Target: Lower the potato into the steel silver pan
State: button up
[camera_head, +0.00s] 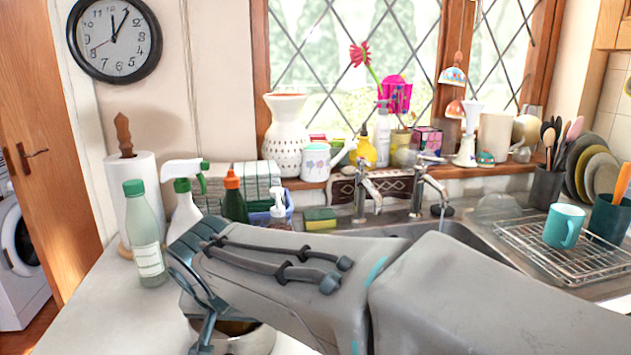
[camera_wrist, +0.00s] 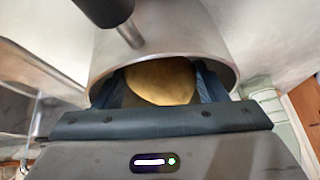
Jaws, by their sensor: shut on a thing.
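The potato (camera_wrist: 160,82) is yellow-brown and sits between the fingers of my gripper (camera_wrist: 158,88), which is shut on it in the wrist view. The steel silver pan (camera_wrist: 215,38) is right at the potato, its rim curving around the fingertips and its dark handle (camera_wrist: 104,10) at the top. The potato appears at or inside the pan's opening; whether it touches the bottom cannot be told. In the head view the pan (camera_head: 252,343) shows at the bottom edge, on the counter, mostly hidden by my arm, with a brown bit of the potato (camera_head: 236,327) above it.
A green-capped bottle (camera_head: 146,240), a spray bottle (camera_head: 186,210) and a paper towel roll (camera_head: 130,185) stand close behind the gripper. The sink and a dish rack (camera_head: 570,262) lie to the right. The counter (camera_head: 100,315) is clear at the left front.

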aim_at(229, 344)
jog(key=shift+f+b, duration=0.35)
jog(key=shift+f, duration=0.05)
jog(key=o, duration=1.1)
jog(key=p+v, duration=0.2)
jog(key=v, duration=1.1)
jog(key=w+d+g+h+p, duration=0.15)
jog(key=d+p, duration=0.65)
jog(key=d, duration=0.8)
jog(key=s+d+f+p, duration=0.2)
jog(key=d+f, duration=0.1)
jog(key=d, duration=0.2)
jog(key=s+d+f+g+p, duration=0.1)
jog(key=s+d+f+p, duration=0.1)
jog(key=d, duration=0.3)
jog(key=shift+s+d+f+p, duration=0.35)
jog(key=shift+d+p, duration=0.05)
jog(key=shift+p, duration=0.15)
